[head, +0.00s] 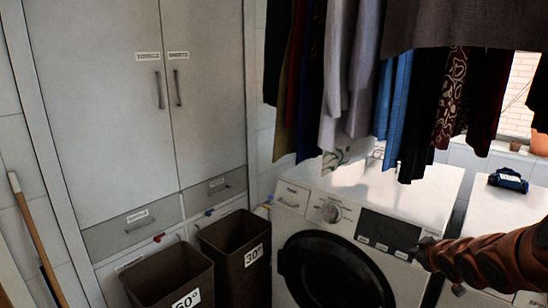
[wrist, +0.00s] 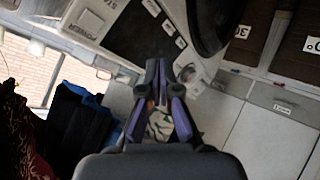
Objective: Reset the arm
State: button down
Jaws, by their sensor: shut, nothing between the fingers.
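My gripper (head: 424,253) is at the right in the head view, at the end of my orange-brown and black arm, which enters from the right edge. It shows in front of the washing machine's (head: 310,206) control panel. I cannot tell whether it touches the machine. In the wrist view my gripper (wrist: 156,68) points up the picture, its fingers together with nothing between the tips. The washing machine's dark panel (wrist: 137,32) lies beyond the tips there. A patterned cloth (wrist: 160,124) shows behind the finger links.
Hanging clothes (head: 400,95) fill the top right. Two dark baskets, one marked 60 (head: 165,278) and one marked 30 (head: 232,245), stand left of the washer. A tall cabinet (head: 105,95) is at the left. A second white machine (head: 505,208) holds a blue item (head: 508,180).

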jog(key=s+a+m+g, duration=0.2)
jog(key=s+a+g, duration=0.2)
jog(key=s, duration=1)
jog(key=s+a+m+g, duration=0.2)
jog(key=s+a+g, duration=0.2)
jog(key=s+a, duration=0.6)
jog(key=s+a+m+g, duration=0.1)
jog(key=s+a+g, duration=0.3)
jog(key=s, duration=1.4)
jog(key=a, duration=0.4)
jog(key=shift+r+m+g+y, duration=0.3)
jog(key=shift+m+y, duration=0.1)
jog(key=shift+d, duration=0.1)
